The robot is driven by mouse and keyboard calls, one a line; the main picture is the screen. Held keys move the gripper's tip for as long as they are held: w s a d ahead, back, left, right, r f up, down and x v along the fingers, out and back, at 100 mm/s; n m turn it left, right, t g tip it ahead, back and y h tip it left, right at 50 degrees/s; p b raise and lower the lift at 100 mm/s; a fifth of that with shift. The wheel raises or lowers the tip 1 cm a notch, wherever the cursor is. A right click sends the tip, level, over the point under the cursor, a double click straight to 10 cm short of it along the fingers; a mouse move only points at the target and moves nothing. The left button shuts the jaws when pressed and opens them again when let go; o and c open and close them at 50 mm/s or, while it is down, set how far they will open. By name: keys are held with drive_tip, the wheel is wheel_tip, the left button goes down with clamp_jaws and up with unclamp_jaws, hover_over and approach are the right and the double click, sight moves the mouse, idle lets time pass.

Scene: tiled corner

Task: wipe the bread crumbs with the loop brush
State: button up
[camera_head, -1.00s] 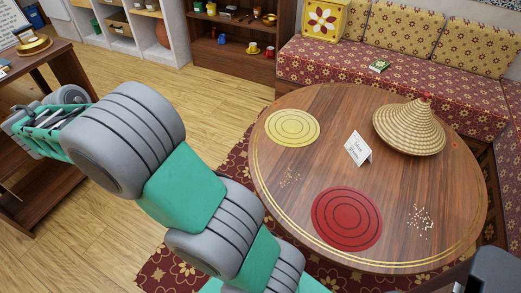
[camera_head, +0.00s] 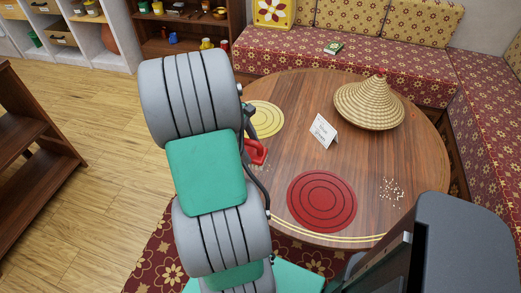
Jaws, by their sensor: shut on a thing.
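A red tool (camera_head: 257,152), seemingly the loop brush, is at the left side of the round table. My gripper (camera_head: 249,128), mostly hidden behind my arm, is shut on it. Small brownish crumbs (camera_head: 265,168) lie just below the red tool, between the yellow and red mats, partly hidden by my arm. A patch of whitish bits (camera_head: 392,191) lies on the right of the table. Whether the tool touches the tabletop I cannot tell.
The round wooden table (camera_head: 285,120) holds a yellow mat (camera_head: 266,117), a red mat (camera_head: 322,202), a white card (camera_head: 323,131) and a woven cone lid (camera_head: 369,105). A patterned bench (camera_head: 290,50) runs behind. A dark shelf (camera_head: 25,130) stands left.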

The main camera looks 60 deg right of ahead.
sight(263, 152)
drive_tip(key=s, duration=0.1)
drive_tip(key=s+d+f, duration=0.1)
drive_tip(key=s, duration=0.1)
drive_tip(key=shift+s+d+f, duration=0.15)
drive_tip(key=shift+s+d, duration=0.05)
drive_tip(key=shift+s, duration=0.1)
drive_tip(key=shift+s+f+b, duration=0.1)
drive_tip(key=shift+f+b, duration=0.15)
drive_tip(key=shift+b, duration=0.05)
wheel_tip(263, 152, down, 5)
drive_tip(key=b, duration=0.5)
drive_tip(key=shift+r+b, duration=0.2)
drive_tip(key=shift+b, duration=0.2)
drive_tip(key=shift+r, duration=0.15)
